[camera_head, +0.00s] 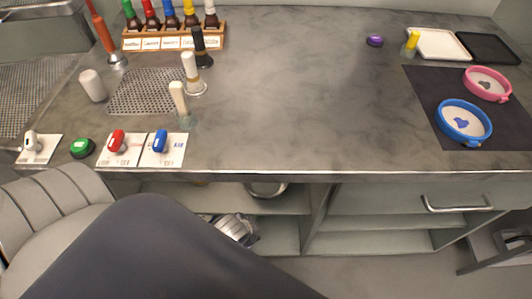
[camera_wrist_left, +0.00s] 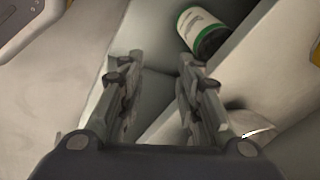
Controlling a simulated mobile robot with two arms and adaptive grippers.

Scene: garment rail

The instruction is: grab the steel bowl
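The steel bowl (camera_head: 266,189) sits on the upper shelf under the counter in the head view. The counter's front edge hides its upper part. My left gripper (camera_wrist_left: 158,65) shows in the left wrist view, its two fingers apart with nothing between them. A pale curved surface with a bright glint (camera_wrist_left: 257,131) lies right of the fingers there; it may be the bowl, but I cannot be sure. In the head view my dark arm covers the lower left, and a grey metallic part (camera_head: 236,229) shows below the shelf, left of the bowl. My right gripper is not in view.
The counter edge (camera_head: 300,177) overhangs the open shelves. A drawer handle (camera_head: 457,206) is at the right. Bottles, shakers and two ring-shaped dishes stand on the counter; its middle is clear.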

